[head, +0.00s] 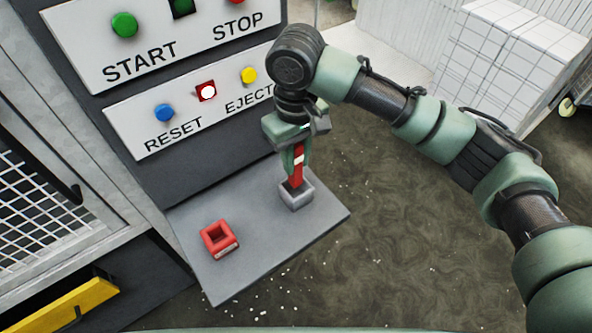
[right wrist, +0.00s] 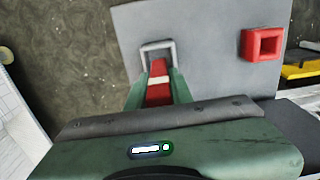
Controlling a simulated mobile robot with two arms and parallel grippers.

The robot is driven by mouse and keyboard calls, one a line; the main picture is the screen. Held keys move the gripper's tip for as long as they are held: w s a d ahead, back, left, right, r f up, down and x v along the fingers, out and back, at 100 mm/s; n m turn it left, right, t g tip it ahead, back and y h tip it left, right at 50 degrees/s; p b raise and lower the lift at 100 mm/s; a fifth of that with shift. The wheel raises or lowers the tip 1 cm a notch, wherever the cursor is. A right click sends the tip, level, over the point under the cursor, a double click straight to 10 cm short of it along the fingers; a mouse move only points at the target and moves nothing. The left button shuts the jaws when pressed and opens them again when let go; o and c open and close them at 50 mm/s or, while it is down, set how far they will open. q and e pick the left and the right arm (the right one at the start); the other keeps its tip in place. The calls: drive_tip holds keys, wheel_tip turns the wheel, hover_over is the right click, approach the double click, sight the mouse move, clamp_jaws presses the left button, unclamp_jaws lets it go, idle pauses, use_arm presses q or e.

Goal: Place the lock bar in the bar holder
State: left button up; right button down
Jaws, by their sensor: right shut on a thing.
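The lock bar (head: 298,168) is red with a white band and stands roughly upright. My right gripper (head: 296,163) is shut on it from above. The bar's lower end is at the grey square holder (head: 295,196) on the shelf; I cannot tell how deep it sits. In the right wrist view the bar (right wrist: 159,82) lies between the green fingers (right wrist: 156,92), with its end at the grey holder's opening (right wrist: 157,46). A red square holder (head: 219,239) stands empty to the left on the shelf and also shows in the right wrist view (right wrist: 263,44). My left gripper is out of view.
The grey shelf (head: 255,245) juts out below the press panel. White foam blocks (head: 510,55) are stacked at the back right.

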sight(296, 175)
drive_tip(key=shift+f+p, duration=0.4)
drive_tip(key=shift+f, duration=2.25)
drive_tip(key=shift+f, duration=0.15)
drive_tip(key=c, duration=1.2)
unclamp_jaws()
drive_tip(key=shift+c, duration=0.2)
wheel_tip(296, 175, up, 11)
drive_tip(key=shift+r+b, duration=0.1)
drive_tip(key=shift+b, duration=1.05)
drive_tip(key=shift+r, duration=0.55)
